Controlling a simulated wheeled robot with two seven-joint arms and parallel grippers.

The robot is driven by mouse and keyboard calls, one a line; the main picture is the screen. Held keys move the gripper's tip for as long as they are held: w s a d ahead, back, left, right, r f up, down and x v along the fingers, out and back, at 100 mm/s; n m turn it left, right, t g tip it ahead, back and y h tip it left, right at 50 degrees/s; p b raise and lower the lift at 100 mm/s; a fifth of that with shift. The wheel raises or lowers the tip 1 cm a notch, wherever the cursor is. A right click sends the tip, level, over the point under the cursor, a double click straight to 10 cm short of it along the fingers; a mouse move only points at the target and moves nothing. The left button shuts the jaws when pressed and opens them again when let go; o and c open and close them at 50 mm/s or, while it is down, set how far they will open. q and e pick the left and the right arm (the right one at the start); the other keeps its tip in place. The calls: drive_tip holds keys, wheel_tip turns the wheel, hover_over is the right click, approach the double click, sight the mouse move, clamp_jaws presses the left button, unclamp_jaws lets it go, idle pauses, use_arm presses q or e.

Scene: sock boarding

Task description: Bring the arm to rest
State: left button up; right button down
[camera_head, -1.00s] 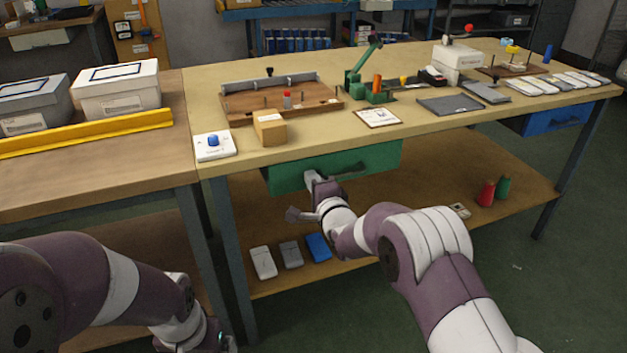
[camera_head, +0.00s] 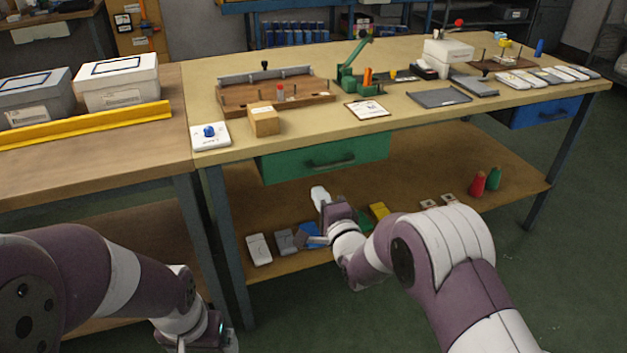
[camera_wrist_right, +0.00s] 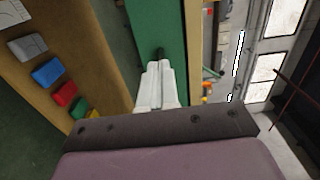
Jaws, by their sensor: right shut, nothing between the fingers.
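My right gripper (camera_head: 319,197) is shut and empty, in front of the bench and below the green drawer (camera_head: 290,163) in the head view. In the right wrist view its white fingers (camera_wrist_right: 157,82) lie together, with the green drawer front (camera_wrist_right: 160,25) behind them. The drawer handle (camera_head: 330,164) is clear of the gripper in the head view. My left arm is low at the left, and its gripper end (camera_head: 208,340) is partly cut off by the bottom edge, so its fingers cannot be made out.
Grey, blue, green and yellow items, such as the yellow one (camera_head: 380,211), lie on the lower shelf (camera_head: 420,180) close to my right arm. Red (camera_head: 478,183) and green cones stand at its right. A cardboard box (camera_head: 264,121) sits near the bench top's front edge. Floor is open at right.

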drive_tip(key=s+d+f+n+g+h, duration=0.3)
drive_tip(key=s+d+f+n+g, duration=0.2)
drive_tip(key=s+f+n+g, duration=0.45)
drive_tip(key=s+d+n+g+h, duration=0.25)
drive_tip(key=s+d, duration=0.25)
drive_tip(key=s, duration=0.5)
drive_tip(key=s+d+n+g+h, duration=0.1)
drive_tip(key=s+d+n+g, duration=0.25)
drive_tip(key=s, duration=0.65)
wheel_tip(320, 180, up, 36)
drive_tip(key=s+d+m+p, duration=0.1)
drive_tip(key=d+p, duration=0.1)
drive_tip(key=p, duration=3.1)
drive_tip(key=shift+d, duration=0.3)
